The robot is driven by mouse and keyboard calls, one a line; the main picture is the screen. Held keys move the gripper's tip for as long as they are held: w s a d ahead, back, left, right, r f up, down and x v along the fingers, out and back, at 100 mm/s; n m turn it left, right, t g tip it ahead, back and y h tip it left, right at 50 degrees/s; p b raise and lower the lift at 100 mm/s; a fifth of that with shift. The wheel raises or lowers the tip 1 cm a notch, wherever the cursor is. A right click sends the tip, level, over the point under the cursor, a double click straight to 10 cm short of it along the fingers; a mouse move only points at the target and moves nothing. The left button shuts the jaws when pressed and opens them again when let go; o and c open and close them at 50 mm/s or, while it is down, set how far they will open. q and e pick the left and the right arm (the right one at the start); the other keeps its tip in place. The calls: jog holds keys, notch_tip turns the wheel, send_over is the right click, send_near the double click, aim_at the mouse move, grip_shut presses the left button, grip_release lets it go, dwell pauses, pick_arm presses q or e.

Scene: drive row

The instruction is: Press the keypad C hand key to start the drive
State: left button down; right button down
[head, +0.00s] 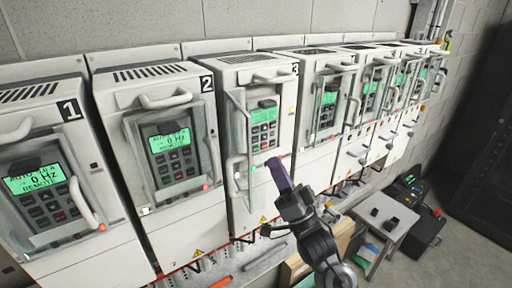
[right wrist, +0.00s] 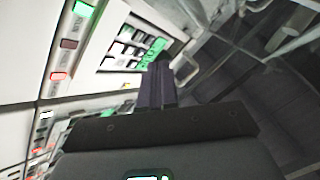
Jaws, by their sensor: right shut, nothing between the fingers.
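A row of white drive cabinets runs along the wall, each with a keypad and green screen. I can read no letter C on any keypad. Cabinet 3 (head: 262,80) has its keypad (head: 264,131) uncovered, with its clear door (head: 238,135) seemingly swung out to the left. My right gripper (head: 278,167) is shut and empty, its purple fingers just below and right of that keypad, in front of the cabinet. I cannot tell whether it touches. In the right wrist view the fingers (right wrist: 157,82) point toward a keypad (right wrist: 125,45) with a green screen. My left gripper is out of view.
Cabinets 1 (head: 40,90) and 2 (head: 150,90) stand left with clear covers over their keypads. Handles stick out from the cabinets. A small grey table (head: 385,215) with dark items stands at right. A wooden box (head: 295,270) lies below.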

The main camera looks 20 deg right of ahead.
jog(key=shift+s+d, duration=0.2)
jog(key=shift+s, duration=0.4)
dwell(0.7)
dwell(0.8)
dwell(0.6)
dwell(0.7)
dwell(0.4)
